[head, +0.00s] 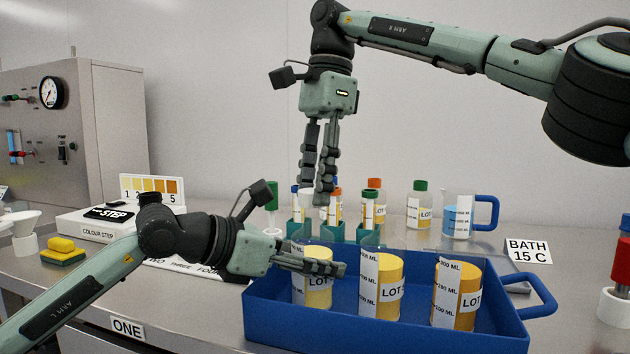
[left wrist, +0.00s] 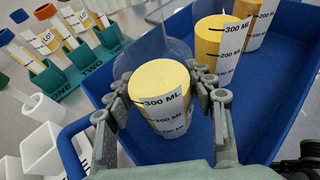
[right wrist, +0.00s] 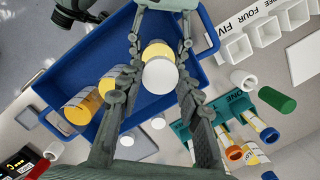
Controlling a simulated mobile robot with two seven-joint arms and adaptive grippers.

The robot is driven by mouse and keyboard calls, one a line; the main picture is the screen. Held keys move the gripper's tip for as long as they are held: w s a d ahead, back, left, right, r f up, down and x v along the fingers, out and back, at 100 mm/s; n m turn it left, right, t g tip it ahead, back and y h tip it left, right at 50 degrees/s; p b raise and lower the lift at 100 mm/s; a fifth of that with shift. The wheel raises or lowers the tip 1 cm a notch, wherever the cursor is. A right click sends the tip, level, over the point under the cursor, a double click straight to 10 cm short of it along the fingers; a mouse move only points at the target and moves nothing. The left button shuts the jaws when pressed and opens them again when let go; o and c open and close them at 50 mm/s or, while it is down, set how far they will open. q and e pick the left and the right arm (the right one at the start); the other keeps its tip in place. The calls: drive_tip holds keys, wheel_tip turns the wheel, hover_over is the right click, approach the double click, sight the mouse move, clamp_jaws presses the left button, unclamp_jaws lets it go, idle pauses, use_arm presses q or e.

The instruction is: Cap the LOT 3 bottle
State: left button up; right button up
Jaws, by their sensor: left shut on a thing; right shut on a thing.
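Three clear bottles with yellow to amber liquid, ML scales and LOT labels stand upright in the blue tray (head: 400,335). My left gripper (head: 335,267) is shut around the leftmost bottle (head: 319,292), which also shows between the fingers in the left wrist view (left wrist: 160,95). Its lot number is not readable. The middle bottle (head: 378,290) and the right bottle (head: 457,300) stand apart from it. My right gripper (head: 318,190) points down above the leftmost bottle, shut on a white cap (right wrist: 160,74).
Teal racks (left wrist: 85,62) with capped tubes stand behind the tray. A green-capped bottle (head: 419,208) and a beaker with blue handle (head: 459,215) stand further back. A BATH 15 C sign (head: 529,250) is at the right.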

drive_tip(key=shift+f, duration=0.85)
drive_tip(key=shift+f, duration=0.55)
